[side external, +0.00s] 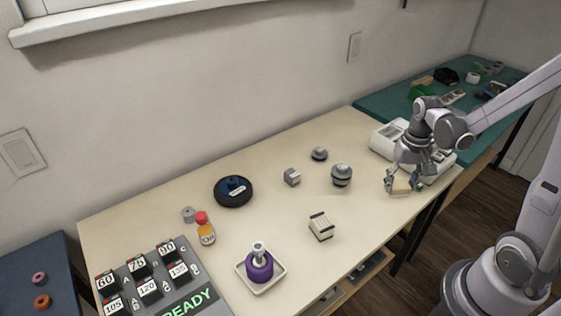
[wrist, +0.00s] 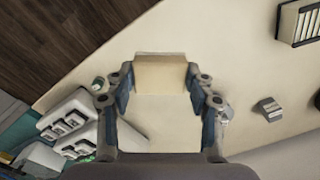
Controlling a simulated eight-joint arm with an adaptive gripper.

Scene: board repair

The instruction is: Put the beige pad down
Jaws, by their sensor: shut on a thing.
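The beige pad (side external: 401,187) is a small block between the fingers of my gripper (side external: 398,182), near the right front edge of the table. In the wrist view the beige pad (wrist: 160,74) spans the gap between the two fingertips of my gripper (wrist: 160,80), which is shut on it. The pad is low over the cream table (side external: 290,215); I cannot tell whether it touches the surface.
A white device (side external: 388,135) stands just behind my gripper. A grey domed part (side external: 341,175), a small grey block (side external: 292,177) and a striped beige block (side external: 321,227) lie to the left. A purple item (side external: 259,266) stands in a white tray. The table between is clear.

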